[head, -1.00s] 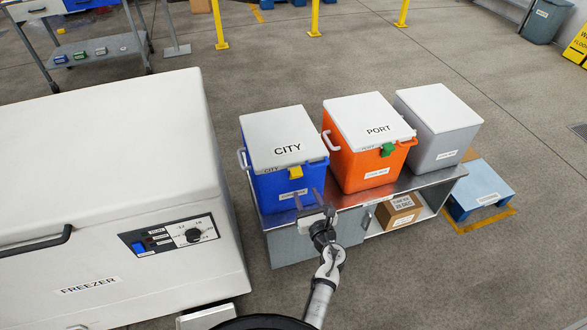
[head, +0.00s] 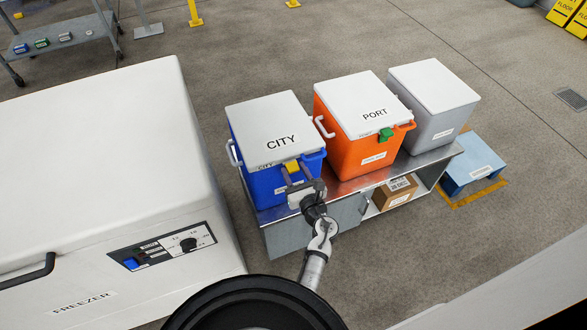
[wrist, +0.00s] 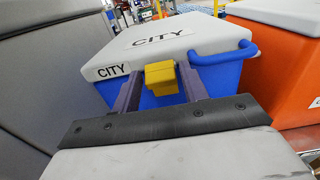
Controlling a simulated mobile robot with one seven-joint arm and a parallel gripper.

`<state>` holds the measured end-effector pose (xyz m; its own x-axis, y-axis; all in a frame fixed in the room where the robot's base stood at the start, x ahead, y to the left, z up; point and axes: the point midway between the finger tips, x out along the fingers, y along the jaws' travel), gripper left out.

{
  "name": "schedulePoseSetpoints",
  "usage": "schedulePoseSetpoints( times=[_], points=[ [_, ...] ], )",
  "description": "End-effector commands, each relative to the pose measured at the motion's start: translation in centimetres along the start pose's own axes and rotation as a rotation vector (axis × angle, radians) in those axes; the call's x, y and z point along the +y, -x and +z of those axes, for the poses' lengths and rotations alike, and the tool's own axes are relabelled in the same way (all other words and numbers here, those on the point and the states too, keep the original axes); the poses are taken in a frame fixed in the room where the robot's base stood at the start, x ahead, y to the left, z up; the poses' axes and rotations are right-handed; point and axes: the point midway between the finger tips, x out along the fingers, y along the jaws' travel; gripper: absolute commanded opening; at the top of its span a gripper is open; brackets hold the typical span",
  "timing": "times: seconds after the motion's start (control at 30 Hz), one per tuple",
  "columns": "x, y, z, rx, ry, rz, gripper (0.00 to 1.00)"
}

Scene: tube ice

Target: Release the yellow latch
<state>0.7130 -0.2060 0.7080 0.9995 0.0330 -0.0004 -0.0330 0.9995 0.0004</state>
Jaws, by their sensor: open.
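The yellow latch (head: 292,167) is on the front of the blue box with a white lid marked CITY (head: 262,112). In the wrist view the yellow latch (wrist: 161,78) hangs over the lid's front edge. My gripper (head: 299,180) is open at the front of this box. In the wrist view its two fingers (wrist: 160,90) reach forward on either side of the latch, with the latch between their tips. I cannot tell whether either finger touches it. The lid looks closed.
An orange box marked PORT (head: 340,150) with a green latch (head: 385,134) stands close on the right, then a grey box (head: 430,130). All stand on a metal bench (head: 350,188). A large white freezer (head: 100,180) is on the left.

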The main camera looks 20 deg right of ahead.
Motion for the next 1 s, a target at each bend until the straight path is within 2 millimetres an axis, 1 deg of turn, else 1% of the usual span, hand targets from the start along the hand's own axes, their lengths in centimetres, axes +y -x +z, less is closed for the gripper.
schedulePoseSetpoints(
  times=[0.17,0.27,0.4,0.43,0.63,0.77,1.0],
  points=[
    [0.0,0.0,0.0,0.000,0.000,0.000,0.44],
    [0.0,0.0,0.0,0.000,0.000,0.000,0.33],
    [0.0,0.0,0.0,0.000,0.000,0.000,0.15],
    [0.0,0.0,0.0,0.000,0.000,0.000,0.12],
    [0.0,0.0,-0.6,-0.017,0.002,0.000,0.12],
    [0.0,0.1,-1.1,-0.056,0.002,0.000,0.12],
    [0.0,0.4,-1.4,-0.133,0.002,0.000,0.12]
  ],
)
